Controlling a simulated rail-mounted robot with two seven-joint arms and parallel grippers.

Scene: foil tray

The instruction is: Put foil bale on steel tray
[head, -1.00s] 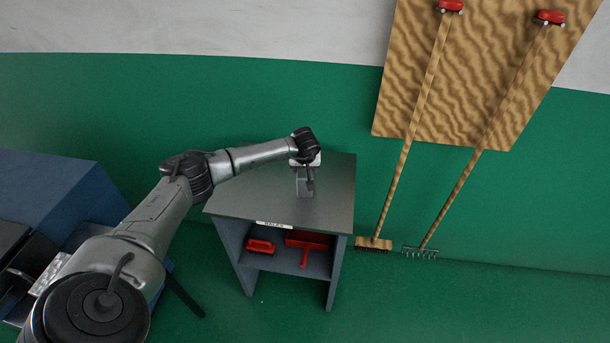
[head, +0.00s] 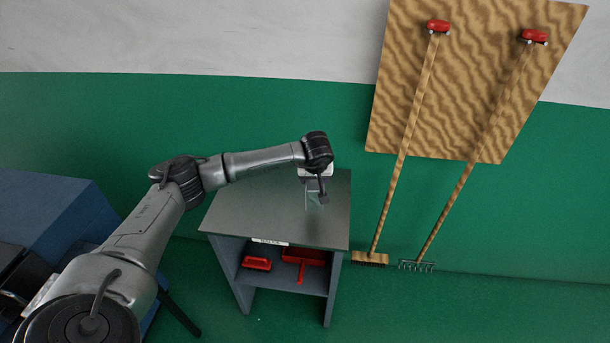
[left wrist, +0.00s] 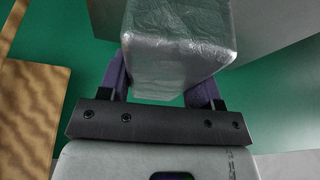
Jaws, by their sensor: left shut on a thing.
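The foil bale is a crinkled silver block. It fills the top middle of the left wrist view (left wrist: 175,48) and shows small and partly hidden under my wrist in the head view (head: 316,201). My left gripper (left wrist: 166,82) is shut on the bale, with one purple finger on each side of it. In the head view the left gripper (head: 316,186) is over the back right part of the grey table (head: 255,212). I cannot tell the exact gap between bale and tabletop. I see no steel tray. My right gripper is not in view.
The table has a white label on its front edge and red items (head: 304,257) on its shelf. A broom (head: 372,257) and a rake (head: 417,264) lean on a wooden board (head: 470,80) right of it. A blue box-like unit (head: 55,215) stands at left.

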